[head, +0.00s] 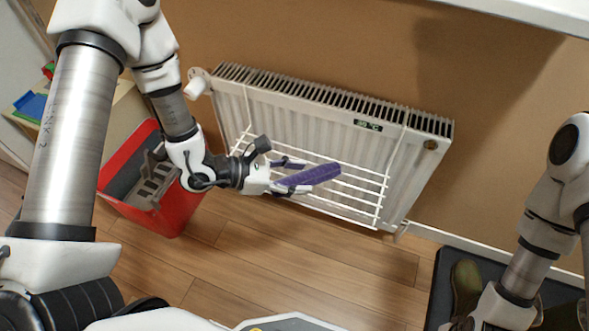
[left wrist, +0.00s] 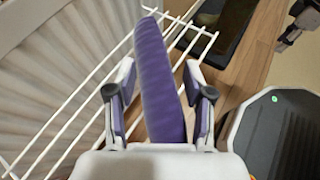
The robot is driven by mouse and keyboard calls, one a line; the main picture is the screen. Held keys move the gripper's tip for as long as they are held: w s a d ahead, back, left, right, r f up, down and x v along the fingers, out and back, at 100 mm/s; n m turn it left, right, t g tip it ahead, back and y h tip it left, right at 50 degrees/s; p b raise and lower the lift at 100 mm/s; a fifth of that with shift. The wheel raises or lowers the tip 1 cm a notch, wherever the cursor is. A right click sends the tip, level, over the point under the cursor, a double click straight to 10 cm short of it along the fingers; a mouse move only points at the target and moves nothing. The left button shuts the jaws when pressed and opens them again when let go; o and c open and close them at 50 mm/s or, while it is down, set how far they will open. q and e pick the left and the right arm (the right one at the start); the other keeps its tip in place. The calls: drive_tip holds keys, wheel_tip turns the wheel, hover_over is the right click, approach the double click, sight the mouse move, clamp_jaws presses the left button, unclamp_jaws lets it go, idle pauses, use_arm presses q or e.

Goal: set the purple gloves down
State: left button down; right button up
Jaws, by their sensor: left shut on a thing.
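The purple gloves (head: 318,174) are a long, narrow purple bundle in front of the radiator. My left gripper (head: 290,178) is shut on them, and their far end sticks out past the fingertips. In the left wrist view the gloves (left wrist: 158,80) stand between the two fingers, over or beside white wires. In the head view they overlap the white wire rack (head: 345,207) on the radiator (head: 290,112); I cannot tell whether they touch it. Of my right arm, the lower part shows at the right; its fingers are not clear.
A red bin (head: 185,213) with a grey slotted thing inside stands left of the radiator. A black mat (head: 439,290) with dark footwear (head: 466,284) lies at the lower right. The wooden floor (head: 300,255) between them is clear. A white ledge (head: 530,12) crosses the top right.

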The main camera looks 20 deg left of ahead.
use_arm(q)
drive_tip(key=w+a, duration=0.1)
drive_tip(key=w, duration=0.2)
drive_tip(key=w+a, duration=0.1)
drive_tip(key=w, duration=0.1)
drive_tip(key=shift+a+f, duration=0.35)
wheel_tip(320, 180, down, 4)
drive_tip(key=shift+r+b, duration=0.25)
drive_tip(key=shift+b, duration=0.55)
drive_tip(key=shift+r, duration=0.1)
drive_tip(key=shift+f, duration=0.25)
drive_tip(key=shift+c, duration=2.1)
unclamp_jaws()
drive_tip(key=shift+r, duration=0.1)
drive_tip(key=shift+r, duration=0.1)
